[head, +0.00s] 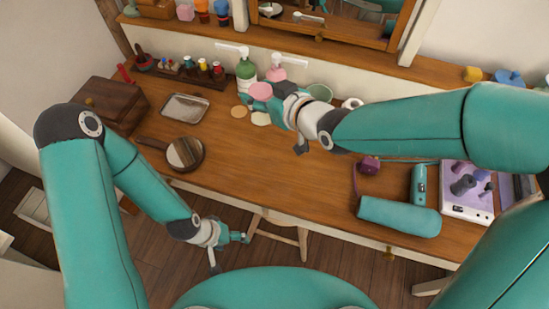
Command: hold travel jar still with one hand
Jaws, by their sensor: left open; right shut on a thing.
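My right gripper (273,104) is over the back middle of the desk and shut. A small rounded pink thing (260,91) shows at its fingertips and looks held there; I cannot tell for sure whether it is the travel jar. The fingers hide part of it. My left gripper (231,252) is open and empty, low in front of the desk's front edge, near the stool (282,234) and well away from the pink thing.
A green pump bottle (246,70) and a pink pump bottle (276,68) stand close behind my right gripper. Beige discs (261,119), a tray (185,108) and a round hand mirror (185,153) lie on the desk (255,165). Its front middle is clear.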

